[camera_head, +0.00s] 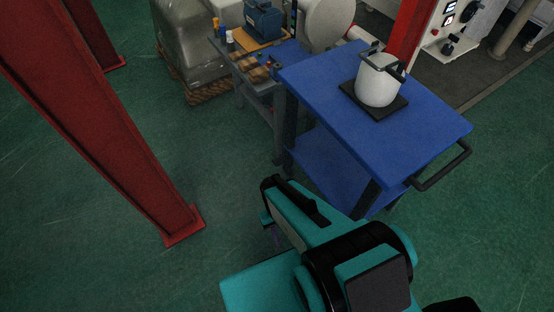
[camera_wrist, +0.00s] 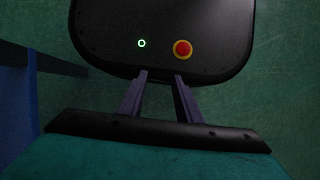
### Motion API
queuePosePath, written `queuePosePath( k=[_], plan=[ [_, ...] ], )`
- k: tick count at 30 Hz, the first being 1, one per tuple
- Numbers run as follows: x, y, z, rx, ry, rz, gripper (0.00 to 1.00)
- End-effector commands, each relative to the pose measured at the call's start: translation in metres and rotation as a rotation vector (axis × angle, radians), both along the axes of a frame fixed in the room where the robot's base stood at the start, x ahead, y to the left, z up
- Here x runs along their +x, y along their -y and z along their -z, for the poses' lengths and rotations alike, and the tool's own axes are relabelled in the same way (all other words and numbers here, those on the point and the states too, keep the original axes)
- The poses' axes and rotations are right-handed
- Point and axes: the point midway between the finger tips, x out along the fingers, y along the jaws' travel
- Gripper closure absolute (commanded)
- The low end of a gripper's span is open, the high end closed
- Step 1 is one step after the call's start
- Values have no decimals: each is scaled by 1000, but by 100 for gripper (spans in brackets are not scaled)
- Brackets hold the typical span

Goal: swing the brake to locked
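I cannot make out a brake in either view. A blue cart (camera_head: 420,125) with a lower shelf and a black push handle (camera_head: 441,167) stands right of centre in the head view; its wheels are mostly hidden or too dark to tell. In the wrist view, a blue strip (camera_wrist: 18,105) shows at the left edge. My gripper (camera_wrist: 159,78) has its two fingers spread apart with nothing between them. In the head view, my teal arm is in front of the cart and hides part of its lower side.
A white pot (camera_head: 378,82) stands on a black pad (camera_head: 372,107) on the cart. A grey workbench (camera_head: 250,78) with tools is behind it. A red post (camera_head: 150,180) stands at left. A control panel (camera_head: 458,28) is at the upper right. Green floor (camera_head: 90,240) is clear at left.

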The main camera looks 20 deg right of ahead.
Motion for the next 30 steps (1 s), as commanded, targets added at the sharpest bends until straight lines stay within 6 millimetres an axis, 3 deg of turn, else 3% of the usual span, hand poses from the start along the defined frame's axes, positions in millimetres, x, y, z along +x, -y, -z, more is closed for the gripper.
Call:
queuePosePath(
  k=[3, 7, 14, 30],
  plan=[
    [0, 0, 0, 0, 0, 0, 65],
    [2, 0, 2, -2, 2, 4, 45],
    [28, 4, 19, -25, 25, 65, 45],
    [161, 30, 68, -147, 146, 411, 45]
  ],
)
